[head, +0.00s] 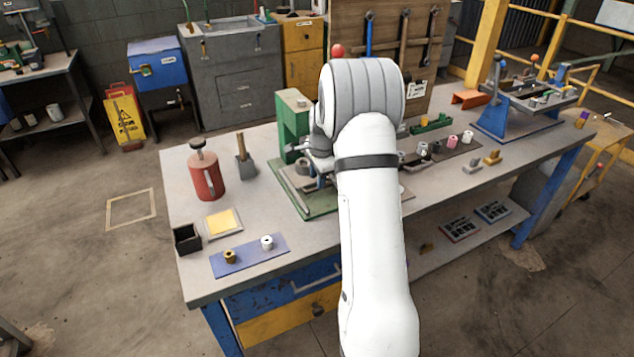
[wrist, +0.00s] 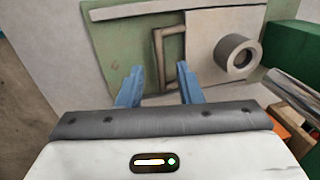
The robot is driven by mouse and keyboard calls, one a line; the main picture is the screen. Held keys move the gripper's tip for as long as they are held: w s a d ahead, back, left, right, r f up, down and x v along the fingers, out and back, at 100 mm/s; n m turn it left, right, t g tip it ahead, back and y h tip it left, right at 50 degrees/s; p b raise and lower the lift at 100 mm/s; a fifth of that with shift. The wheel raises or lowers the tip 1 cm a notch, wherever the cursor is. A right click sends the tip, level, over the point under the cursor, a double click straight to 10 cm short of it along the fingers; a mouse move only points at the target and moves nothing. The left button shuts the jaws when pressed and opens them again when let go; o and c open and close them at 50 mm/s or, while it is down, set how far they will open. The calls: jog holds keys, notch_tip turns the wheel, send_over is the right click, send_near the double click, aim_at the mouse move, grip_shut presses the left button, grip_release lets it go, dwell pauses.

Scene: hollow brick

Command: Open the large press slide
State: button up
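The large press (head: 293,125) stands on the workbench as a green upright on a green base plate, partly hidden behind my arm in the head view. In the wrist view its green base (wrist: 120,32) carries a pale plate (wrist: 205,62) that looks like the slide. A brownish U-shaped handle (wrist: 158,48) is at the plate's left edge, and a grey hollow cylinder (wrist: 234,54) is on the plate. My gripper (wrist: 159,67) is open, its two blue fingers apart on either side of the handle's near end. Whether they touch it I cannot tell.
The bench (head: 190,270) also holds a red canister (head: 206,178), a blue mat (head: 248,256) with small parts, and a dark open box (head: 187,239). A blue-framed fixture (head: 505,112) stands at the far right.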

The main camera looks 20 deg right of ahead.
aim_at(316, 189)
jog(key=shift+w+f, duration=0.15)
jog(key=shift+f, duration=0.65)
jog(key=shift+w+f, duration=0.15)
jog(key=shift+f, duration=0.65)
jog(key=shift+c, duration=0.2)
grip_shut()
jog(key=shift+d, duration=0.1)
